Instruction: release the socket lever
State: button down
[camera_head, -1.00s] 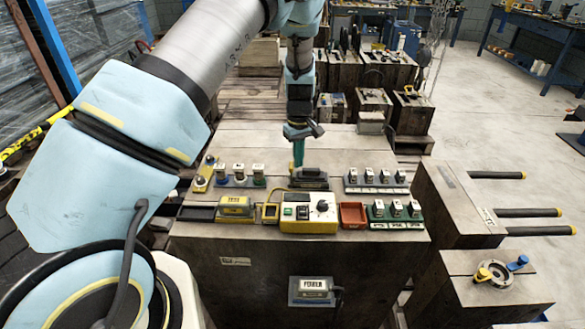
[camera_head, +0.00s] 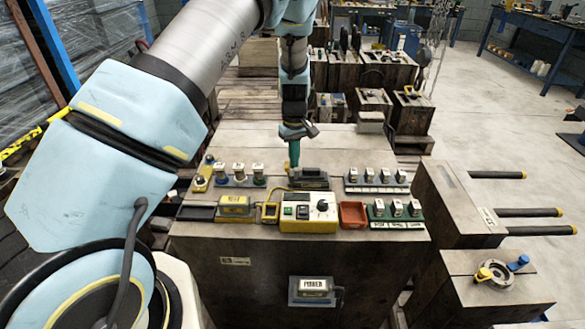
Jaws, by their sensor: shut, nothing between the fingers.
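My gripper (camera_head: 294,163) is shut and empty, its green fingertips pointing down. It is over the left end of a dark socket (camera_head: 310,178) at the middle of the wooden bench top. The fingertips look close to the socket or its lever, but I cannot tell whether they touch. The lever itself is too small to make out apart from the dark socket body.
A yellow control box (camera_head: 309,212) with a knob stands in front of the socket. A red tray (camera_head: 353,215) and a black tray (camera_head: 196,213) lie near the front edge.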

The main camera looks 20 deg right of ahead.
jog(key=shift+w+a, duration=0.15)
jog(key=shift+a, duration=0.05)
jog(key=shift+w+a+f, duration=0.1)
jog(key=shift+a, duration=0.25)
dwell(0.4)
jog(key=shift+s+d+r, duration=0.2)
jog(key=shift+s+d, duration=0.05)
jog(key=shift+d, duration=0.3)
notch_tip(320, 180, up, 7)
jog(key=p, duration=0.5)
dwell(0.5)
